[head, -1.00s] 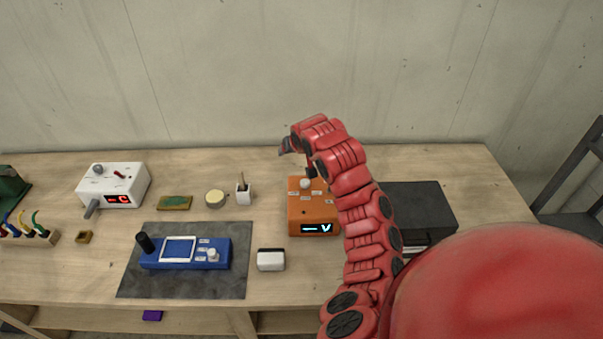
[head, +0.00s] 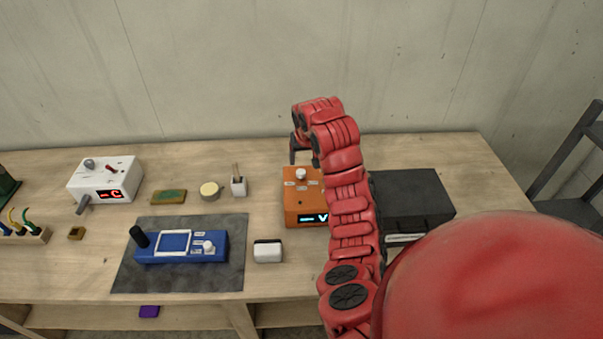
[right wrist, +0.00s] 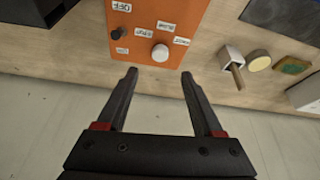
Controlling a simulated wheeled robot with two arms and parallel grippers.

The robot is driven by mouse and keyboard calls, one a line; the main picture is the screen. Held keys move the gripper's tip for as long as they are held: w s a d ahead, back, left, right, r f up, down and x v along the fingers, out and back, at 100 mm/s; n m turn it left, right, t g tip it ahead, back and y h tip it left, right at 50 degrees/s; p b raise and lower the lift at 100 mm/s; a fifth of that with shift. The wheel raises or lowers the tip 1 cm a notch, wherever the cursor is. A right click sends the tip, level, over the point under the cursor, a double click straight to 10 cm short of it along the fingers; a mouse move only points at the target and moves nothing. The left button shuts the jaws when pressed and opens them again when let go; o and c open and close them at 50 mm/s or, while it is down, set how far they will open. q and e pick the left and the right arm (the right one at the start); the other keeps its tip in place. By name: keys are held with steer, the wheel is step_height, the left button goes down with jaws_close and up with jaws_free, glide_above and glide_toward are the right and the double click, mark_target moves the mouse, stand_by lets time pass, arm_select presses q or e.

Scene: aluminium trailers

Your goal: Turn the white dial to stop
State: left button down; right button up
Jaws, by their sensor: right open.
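The orange box (head: 302,206) stands on the bench and has a white dial (head: 301,174) on its top. The dial also shows in the right wrist view (right wrist: 160,53), with small printed labels around it, too small to read surely. A black knob (right wrist: 118,33) sits beside it. My right gripper (head: 304,155) is open and empty, at the back side of the box. In the right wrist view its fingertips (right wrist: 159,73) are spread, one either side of the dial's line, and do not touch it. My arm hides the box's right part. My left gripper is out of view.
A blue device (head: 183,247) with a white knob lies on a dark mat (head: 225,281). A white box (head: 105,182) is at the left, a black case (head: 415,195) right of the orange box. A white cup (head: 238,187) and a white block (head: 268,251) stand nearby.

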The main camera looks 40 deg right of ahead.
mark_target(301, 172)
steer(key=b+x, duration=0.5)
steer(key=x, duration=0.1)
steer(key=shift+f, duration=0.35)
steer(key=shift+w+d+f+p, duration=0.15)
steer(key=shift+w+f+p, duration=0.4)
steer(key=shift+p, duration=0.3)
steer(key=shift+d+f, duration=0.1)
steer(key=shift+f, duration=0.45)
jaws_close()
